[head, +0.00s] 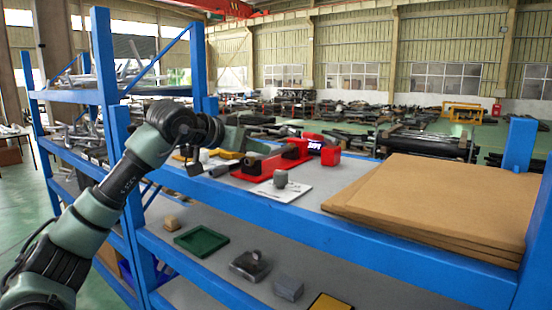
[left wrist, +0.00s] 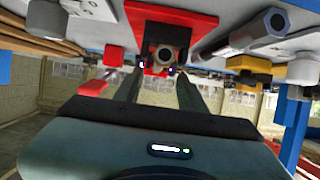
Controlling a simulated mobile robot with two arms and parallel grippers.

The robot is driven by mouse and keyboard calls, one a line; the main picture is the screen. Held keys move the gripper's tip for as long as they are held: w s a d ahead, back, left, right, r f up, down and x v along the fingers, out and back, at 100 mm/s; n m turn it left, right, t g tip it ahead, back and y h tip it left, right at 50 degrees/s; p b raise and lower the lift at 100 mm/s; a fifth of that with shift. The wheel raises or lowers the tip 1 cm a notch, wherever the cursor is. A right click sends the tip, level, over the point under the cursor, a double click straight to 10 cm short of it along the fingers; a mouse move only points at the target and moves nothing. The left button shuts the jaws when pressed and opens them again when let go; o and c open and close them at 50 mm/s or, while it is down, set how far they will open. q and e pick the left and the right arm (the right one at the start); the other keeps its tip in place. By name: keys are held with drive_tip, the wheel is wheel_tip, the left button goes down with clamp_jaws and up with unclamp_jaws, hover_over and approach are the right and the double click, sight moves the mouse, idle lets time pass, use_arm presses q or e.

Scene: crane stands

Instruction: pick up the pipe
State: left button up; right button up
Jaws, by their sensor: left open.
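The pipe (left wrist: 165,54) shows end-on in the left wrist view as a dark round end with a hole, set in a red stand (left wrist: 195,24). In the head view the red stand (head: 265,174) lies on the upper shelf, with the dark pipe (head: 252,165) in it. My left gripper (left wrist: 160,76) is open and empty; the pipe end shows beyond and between its fingers, apart from them. In the head view my left gripper (head: 240,142) is above the shelf near the stand, partly hidden by my wrist. My right gripper is in neither view.
Brown boards (head: 440,200) are stacked right of the stand on the blue shelf (head: 330,232). A grey knob-like piece (head: 280,179) stands on a white sheet in front. A hex-ended bar (left wrist: 262,30) and a yellow part (left wrist: 247,80) lie beside the stand.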

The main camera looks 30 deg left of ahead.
sight(273, 153)
use_arm(q)
drive_tip(key=shift+w+d, duration=0.1)
drive_tip(key=shift+w, duration=0.45)
drive_tip(key=shift+w+f+p, duration=0.1)
drive_tip(key=shift+w+p, duration=0.15)
drive_tip(key=shift+p, duration=0.25)
drive_tip(key=p+x, duration=0.2)
drive_tip(key=x, duration=0.2)
drive_tip(key=shift+f, duration=0.1)
drive_tip(key=shift+w+f, duration=0.1)
drive_tip(key=shift+w, duration=0.05)
drive_tip(key=shift+c, duration=0.7)
drive_tip(key=shift+s, duration=0.25)
clamp_jaws()
drive_tip(key=shift+w, duration=0.1)
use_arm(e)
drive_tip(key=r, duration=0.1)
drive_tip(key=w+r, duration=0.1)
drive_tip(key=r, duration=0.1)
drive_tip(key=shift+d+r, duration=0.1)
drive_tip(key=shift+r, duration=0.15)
